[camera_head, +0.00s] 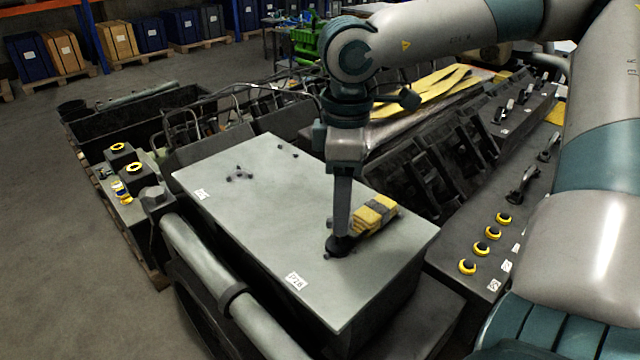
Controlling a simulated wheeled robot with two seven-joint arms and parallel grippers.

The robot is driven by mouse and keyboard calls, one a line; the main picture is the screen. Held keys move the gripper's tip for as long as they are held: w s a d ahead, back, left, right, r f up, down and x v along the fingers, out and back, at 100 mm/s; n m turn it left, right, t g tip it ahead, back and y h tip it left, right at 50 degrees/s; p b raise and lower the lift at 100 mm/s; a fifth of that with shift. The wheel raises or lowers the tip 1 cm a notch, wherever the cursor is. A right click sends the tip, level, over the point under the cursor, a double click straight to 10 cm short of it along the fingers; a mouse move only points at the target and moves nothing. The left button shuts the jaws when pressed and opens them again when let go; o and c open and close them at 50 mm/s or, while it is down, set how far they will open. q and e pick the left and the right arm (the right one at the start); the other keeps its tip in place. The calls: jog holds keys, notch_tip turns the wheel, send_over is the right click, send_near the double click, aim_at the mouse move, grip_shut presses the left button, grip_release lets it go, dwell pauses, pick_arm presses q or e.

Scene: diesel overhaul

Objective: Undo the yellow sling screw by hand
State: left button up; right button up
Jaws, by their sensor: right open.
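My right gripper (340,240) points straight down at the top of the grey box (270,215), near its right front part. It is open, and its fingertips are at a small dark round piece on the box top. I cannot tell whether they touch it or whether that piece is the sling screw. A yellow bundle with a grey band (376,213) lies on the box just right of the fingers. Long yellow sling straps (432,92) lie over the engine behind. No yellow screw is clearly visible. My left gripper is not in view.
Several yellow-ringed dark parts (487,234) sit on the dark ledge at right. More ringed parts (134,168) stand on a block at left. A thick grey pipe (225,285) runs along the box's front. Small dark bits (239,174) lie on the box; its middle is clear.

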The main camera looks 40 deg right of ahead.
jog(key=shift+w, duration=0.35)
jog(key=shift+s+r, duration=0.15)
jog(key=shift+s, duration=0.2)
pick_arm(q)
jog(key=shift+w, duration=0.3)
pick_arm(e)
jog(key=shift+w, duration=0.15)
